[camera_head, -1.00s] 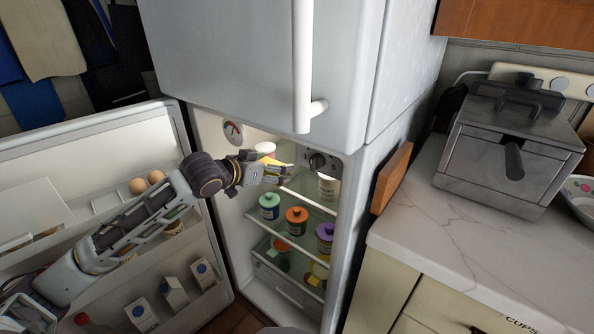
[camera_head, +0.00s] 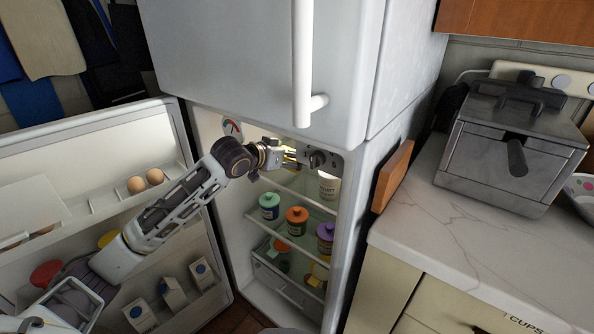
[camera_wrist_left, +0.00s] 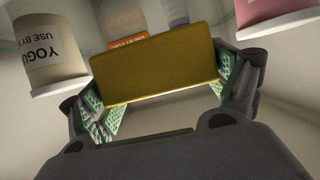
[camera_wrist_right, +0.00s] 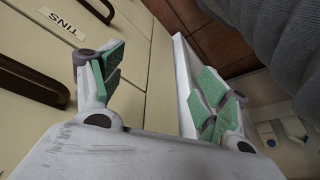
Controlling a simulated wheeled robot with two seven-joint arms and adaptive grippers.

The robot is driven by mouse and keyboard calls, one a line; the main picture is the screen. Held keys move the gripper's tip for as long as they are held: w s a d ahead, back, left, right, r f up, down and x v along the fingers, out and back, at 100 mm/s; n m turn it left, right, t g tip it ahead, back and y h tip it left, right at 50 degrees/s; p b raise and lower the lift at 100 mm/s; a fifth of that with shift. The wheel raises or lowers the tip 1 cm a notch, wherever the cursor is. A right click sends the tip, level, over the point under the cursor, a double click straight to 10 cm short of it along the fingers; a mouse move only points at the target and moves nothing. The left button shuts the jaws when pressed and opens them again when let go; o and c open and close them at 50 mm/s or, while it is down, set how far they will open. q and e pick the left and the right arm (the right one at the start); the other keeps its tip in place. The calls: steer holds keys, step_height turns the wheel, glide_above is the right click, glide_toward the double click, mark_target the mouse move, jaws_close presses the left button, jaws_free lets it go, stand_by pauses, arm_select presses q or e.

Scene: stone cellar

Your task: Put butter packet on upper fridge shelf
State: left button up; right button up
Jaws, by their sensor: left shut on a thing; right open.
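The butter packet is a flat golden-yellow block (camera_wrist_left: 155,68), seen close up in the left wrist view between the green-padded fingers. My left gripper (camera_head: 290,157) is shut on it inside the upper part of the open fridge. In the head view only slivers of yellow show by the fingers. My right gripper (camera_wrist_right: 160,80) is open and empty in front of cream cabinet fronts.
A yogurt tub (camera_wrist_left: 48,58) and a pink tub (camera_wrist_left: 270,14) flank the packet. Several colour-lidded jars (camera_head: 297,220) stand on the shelf below. A control knob (camera_head: 317,159) is close to the left gripper. The open fridge door (camera_head: 75,150) stands left, under my arm.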

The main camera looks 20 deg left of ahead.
mark_target(297, 179)
arm_select(q)
steer(key=shift+w+d, duration=0.25)
steer(key=shift+w, duration=0.45)
steer(key=shift+w+d+f+b, duration=0.15)
steer(key=shift+w+f+b, duration=0.3)
steer(key=shift+f, duration=0.3)
steer(key=shift+w+d+f+b, duration=0.15)
steer(key=shift+w+f+b, duration=0.25)
steer(key=shift+f, duration=0.35)
steer(key=shift+s, duration=0.1)
arm_select(e)
steer(key=shift+t+y, duration=0.3)
steer(key=shift+y, duration=0.1)
steer(key=x, duration=0.4)
steer(key=shift+s+a+f, duration=0.25)
steer(key=shift+s, duration=0.05)
